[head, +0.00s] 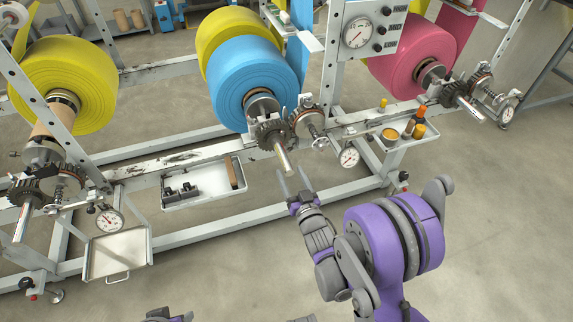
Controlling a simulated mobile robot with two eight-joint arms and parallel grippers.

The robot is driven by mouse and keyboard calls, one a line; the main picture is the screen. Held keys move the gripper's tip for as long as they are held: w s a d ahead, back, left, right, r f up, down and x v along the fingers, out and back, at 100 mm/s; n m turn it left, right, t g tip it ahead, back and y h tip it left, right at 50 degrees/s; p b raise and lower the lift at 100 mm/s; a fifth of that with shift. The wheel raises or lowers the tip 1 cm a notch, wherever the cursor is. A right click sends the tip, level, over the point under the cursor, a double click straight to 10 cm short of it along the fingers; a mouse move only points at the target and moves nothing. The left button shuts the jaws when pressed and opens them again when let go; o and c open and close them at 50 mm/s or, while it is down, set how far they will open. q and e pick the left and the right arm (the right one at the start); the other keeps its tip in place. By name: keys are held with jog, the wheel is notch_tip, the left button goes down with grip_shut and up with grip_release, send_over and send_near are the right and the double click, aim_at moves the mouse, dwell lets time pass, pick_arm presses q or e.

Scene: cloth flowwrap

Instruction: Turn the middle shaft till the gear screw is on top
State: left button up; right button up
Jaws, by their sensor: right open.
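The middle shaft (282,158) sticks out toward me below the big blue roll (253,84). A dark toothed gear (267,134) sits around it, with a round brake-like disc and spring beside it on the right. I cannot make out the gear screw at this size. My right gripper (293,180) is just in front of and below the shaft's end. Its two fingers are apart and point up toward the shaft, with nothing between them. I cannot tell whether a finger touches the shaft.
A left shaft (23,221) under a yellow roll (70,84) and a right shaft (468,108) under a pink roll (411,54) flank it. A tray (203,197) hangs below left, and a shelf with bottles (391,145) at right. A pressure gauge (349,157) hangs nearby. Front floor is clear.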

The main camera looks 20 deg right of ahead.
aim_at(287, 165)
jog(key=shift+w+a, duration=0.1)
jog(key=shift+w, duration=2.15)
jog(key=shift+c, duration=0.3)
grip_shut()
